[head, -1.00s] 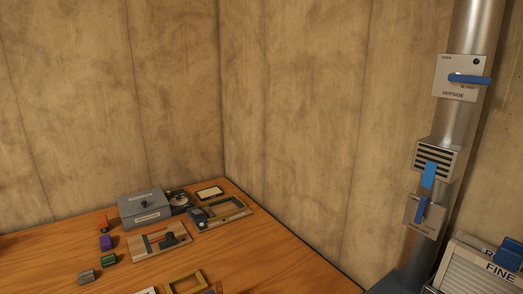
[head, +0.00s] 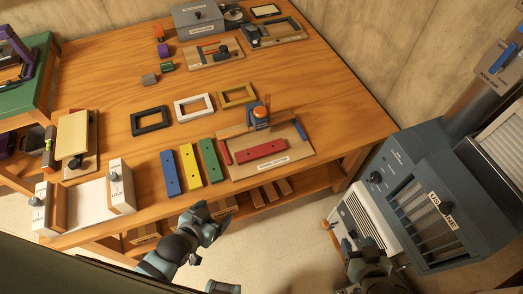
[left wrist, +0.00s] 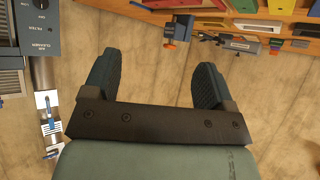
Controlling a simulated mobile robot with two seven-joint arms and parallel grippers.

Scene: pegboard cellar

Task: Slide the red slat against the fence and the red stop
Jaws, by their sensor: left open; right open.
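The red slat (head: 262,149) lies flat on a pale wooden board at the front right of the bench. A small red stop (head: 225,152) stands at the board's left, with a gap between it and the slat's left end. A pale strip, seemingly the fence (head: 236,131), runs along the board's back edge, with bare board between it and the slat. My left gripper (head: 212,214) is open and empty in front of the bench; its spread fingers show in the left wrist view (left wrist: 152,80) over the floor. My right gripper (head: 360,246) is open, by the grey cabinet, away from the board.
An orange and blue device (head: 258,115) stands at the board's back, with a blue piece (head: 300,129) to its right. Blue (head: 172,172), yellow (head: 190,166) and green (head: 209,160) slats lie left of the board. Frames (head: 194,107) lie behind. A grey cabinet (head: 425,195) stands right.

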